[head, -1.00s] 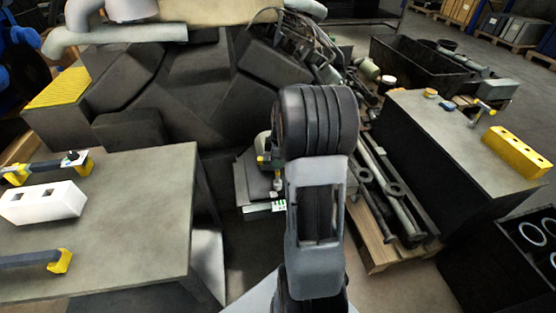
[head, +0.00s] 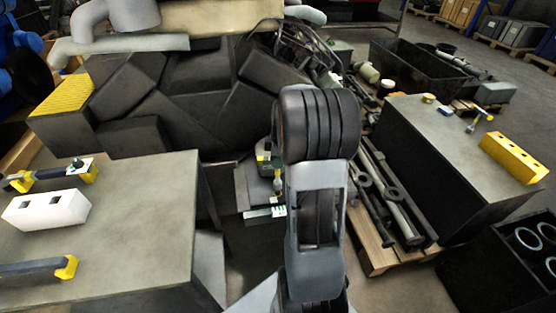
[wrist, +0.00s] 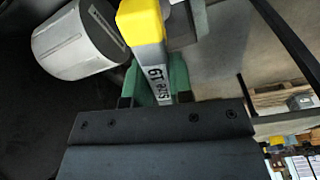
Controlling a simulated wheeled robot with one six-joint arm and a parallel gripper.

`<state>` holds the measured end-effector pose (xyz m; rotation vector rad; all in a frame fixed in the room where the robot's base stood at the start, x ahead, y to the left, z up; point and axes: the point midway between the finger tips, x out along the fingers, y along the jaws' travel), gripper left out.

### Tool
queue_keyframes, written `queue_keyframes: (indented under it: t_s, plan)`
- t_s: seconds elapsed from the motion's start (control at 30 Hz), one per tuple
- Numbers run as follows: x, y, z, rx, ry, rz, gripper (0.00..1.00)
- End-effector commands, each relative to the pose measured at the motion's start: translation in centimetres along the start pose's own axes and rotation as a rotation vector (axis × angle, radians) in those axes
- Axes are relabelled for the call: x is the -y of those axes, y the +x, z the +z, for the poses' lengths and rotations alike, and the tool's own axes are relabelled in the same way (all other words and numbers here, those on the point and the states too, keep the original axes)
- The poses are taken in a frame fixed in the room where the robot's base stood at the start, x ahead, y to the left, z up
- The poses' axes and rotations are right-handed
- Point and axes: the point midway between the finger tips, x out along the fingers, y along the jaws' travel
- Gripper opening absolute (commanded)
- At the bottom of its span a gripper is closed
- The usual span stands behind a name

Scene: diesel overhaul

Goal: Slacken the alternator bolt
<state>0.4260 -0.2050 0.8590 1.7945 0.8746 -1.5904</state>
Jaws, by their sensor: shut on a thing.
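My gripper (wrist: 153,88) is shut on a grey spanner (wrist: 154,62) with a yellow end, marked "size 19", between its green fingers in the wrist view. A light grey cylinder (wrist: 75,45) with a dark slot lies left of the spanner's yellow end. I cannot tell whether it is the alternator. I cannot make out the alternator bolt in either view, nor whether the spanner touches anything. In the head view my arm hides much of the gripper, beside the dark engine block (head: 205,85).
A grey bench (head: 140,220) with a white block (head: 46,209) and yellow-ended tools stands at left. A second bench (head: 430,130) with a yellow block (head: 514,158) is at right. A pallet (head: 372,250) of rods lies between my arm and that bench.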

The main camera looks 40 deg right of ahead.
Motion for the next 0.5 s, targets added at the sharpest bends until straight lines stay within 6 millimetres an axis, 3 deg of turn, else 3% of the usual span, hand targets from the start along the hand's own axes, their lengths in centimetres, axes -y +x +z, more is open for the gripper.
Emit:
queue_keyframes:
  t_s: [0.27, 0.5]
  plan:
    - [0.0, -0.8, -0.1, 0.000, 0.000, 0.002, 0.00]
    - [-0.1, -3.9, -0.5, 0.000, 0.000, 0.002, 0.00]
